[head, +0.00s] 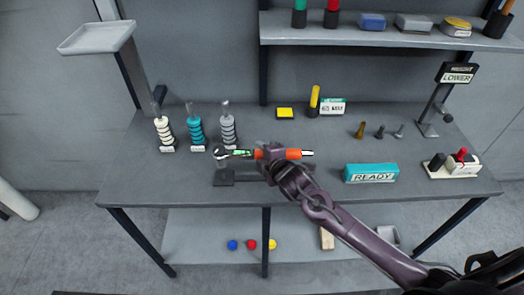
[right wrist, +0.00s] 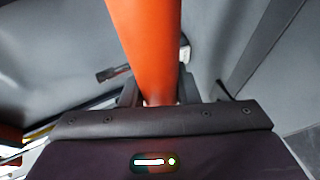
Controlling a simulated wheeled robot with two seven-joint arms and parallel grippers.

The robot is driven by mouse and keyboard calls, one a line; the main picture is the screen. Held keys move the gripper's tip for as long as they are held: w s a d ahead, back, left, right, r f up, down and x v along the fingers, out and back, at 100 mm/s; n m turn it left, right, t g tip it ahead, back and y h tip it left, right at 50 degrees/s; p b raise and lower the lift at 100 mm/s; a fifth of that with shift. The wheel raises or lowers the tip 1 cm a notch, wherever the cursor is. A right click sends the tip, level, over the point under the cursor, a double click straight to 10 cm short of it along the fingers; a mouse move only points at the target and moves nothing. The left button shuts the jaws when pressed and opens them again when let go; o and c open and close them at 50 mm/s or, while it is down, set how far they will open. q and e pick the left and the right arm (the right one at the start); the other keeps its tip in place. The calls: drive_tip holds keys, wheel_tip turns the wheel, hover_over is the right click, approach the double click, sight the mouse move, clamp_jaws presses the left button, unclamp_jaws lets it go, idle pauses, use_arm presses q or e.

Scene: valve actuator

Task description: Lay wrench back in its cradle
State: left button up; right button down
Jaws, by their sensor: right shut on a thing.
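The wrench (head: 294,154) has an orange handle, a green patch and a metal head at its left end. It lies roughly level across the picture near the table's front-left part. My right gripper (head: 268,158) is shut on the orange handle. In the right wrist view the handle (right wrist: 145,45) runs up from between the fingers. A dark block with a flat plate (head: 224,178), perhaps the cradle, sits just below the wrench head in the picture. I cannot tell whether the wrench touches it. My left gripper is not in view.
Several ringed posts (head: 196,134) stand behind and left of the wrench. A teal READY block (head: 370,170) lies to the right, with a switch box (head: 452,168) beyond it.

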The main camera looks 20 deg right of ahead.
drive_tip(key=shift+f+b, duration=1.4)
drive_tip(key=shift+f, duration=0.65)
drive_tip(key=shift+p, duration=0.5)
